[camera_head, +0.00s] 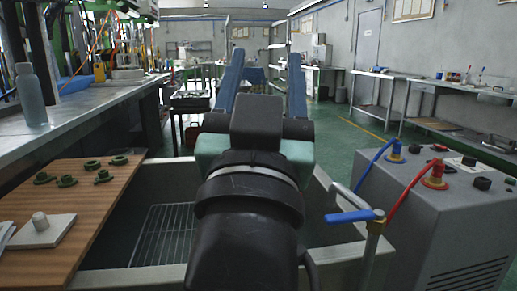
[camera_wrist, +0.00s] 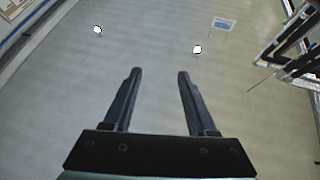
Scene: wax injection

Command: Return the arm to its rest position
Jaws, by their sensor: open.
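My gripper (camera_head: 266,55) is in the middle of the camera_head view, at the end of my dark arm. Its two long fingers point away from me and stand wide apart, with nothing between them. In the camera_wrist view my gripper (camera_wrist: 160,72) shows the same two dark fingers apart and empty. They are seen against a plain pale surface and touch nothing there. My wrist and gripper body hide part of the basin and floor behind them.
A wooden board (camera_head: 105,215) with several green pieces lies at left, near a clear bottle (camera_head: 31,95) on the bench. A metal basin (camera_head: 330,237) lies below my arm. A blue-handled valve (camera_head: 350,216) and a grey machine (camera_head: 420,215) stand at right.

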